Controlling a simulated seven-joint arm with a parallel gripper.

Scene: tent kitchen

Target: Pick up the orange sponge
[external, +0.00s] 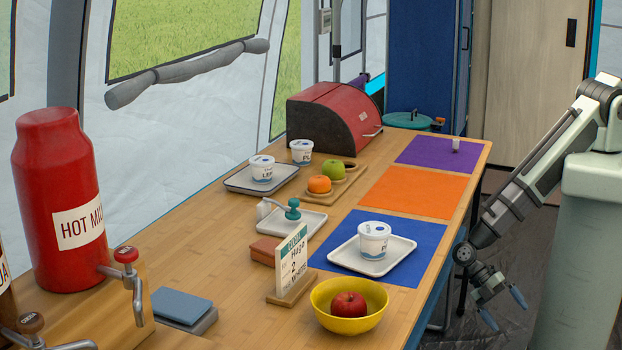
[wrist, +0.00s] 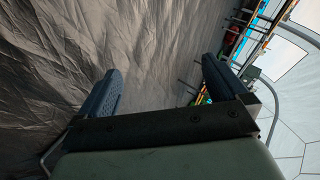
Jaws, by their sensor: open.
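A flat brownish-orange block, which looks like the orange sponge (external: 263,250), lies on the wooden table in the external view. It is left of the blue mat and behind the small name sign, which covers part of it. My gripper (external: 503,308) hangs beyond the table's right edge, low and well away from the sponge. Its two blue fingers are apart with nothing between them. The wrist view shows my open gripper (wrist: 160,78) facing dark, wrinkled ground; the sponge cannot be made out there.
The name sign (external: 291,262) and a yellow bowl (external: 349,317) with an apple stand near the sponge. A white tray (external: 290,224) with a teal-handled item lies behind it. A tray with a tub sits on the blue mat (external: 430,237). The orange mat (external: 417,192) is clear.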

